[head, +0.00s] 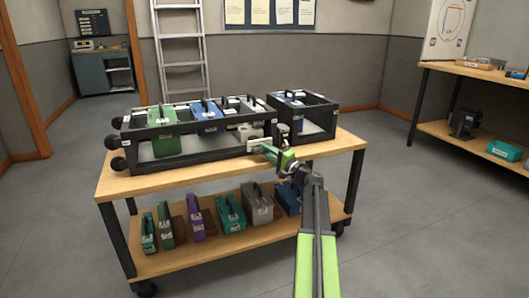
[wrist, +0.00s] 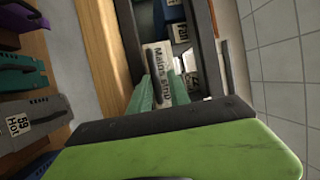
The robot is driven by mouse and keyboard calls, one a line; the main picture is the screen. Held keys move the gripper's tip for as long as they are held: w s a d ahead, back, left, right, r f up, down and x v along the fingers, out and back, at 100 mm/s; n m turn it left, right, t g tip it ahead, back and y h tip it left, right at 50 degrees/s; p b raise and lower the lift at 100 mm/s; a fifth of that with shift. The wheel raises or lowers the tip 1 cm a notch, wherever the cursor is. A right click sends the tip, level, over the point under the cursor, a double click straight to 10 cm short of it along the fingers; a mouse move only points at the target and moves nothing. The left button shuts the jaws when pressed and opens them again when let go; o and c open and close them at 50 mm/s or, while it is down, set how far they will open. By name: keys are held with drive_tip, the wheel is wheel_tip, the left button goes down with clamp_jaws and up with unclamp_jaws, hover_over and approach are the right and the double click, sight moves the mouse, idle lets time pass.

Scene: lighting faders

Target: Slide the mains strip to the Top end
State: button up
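In the head view, a small whitish piece (head: 257,144) sits at the front of the black rack, by my gripper (head: 268,152). My gripper also shows in the wrist view (wrist: 162,76), its two green fingers apart with the label visible between them. I see nothing clearly clamped. Whether the fingertips touch the labelled piece cannot be told. No marking for a Top end is readable.
The black rack (head: 190,158) holds green, blue and grey cases on a wooden cart (head: 120,184). A smaller black rack (head: 322,118) with a blue case stands to its right. More cases stand on the lower shelf (head: 180,262). Floor around the cart is clear; a workbench (head: 470,70) stands right.

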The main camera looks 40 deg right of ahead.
drive_tip(key=shift+w+a+f, duration=0.2)
drive_tip(key=shift+a+f, duration=0.05)
idle(0.3)
drive_tip(key=b+v, duration=0.3)
drive_tip(key=v, duration=1.4)
drive_tip(key=shift+s+r, duration=0.2)
drive_tip(key=shift+s, duration=0.05)
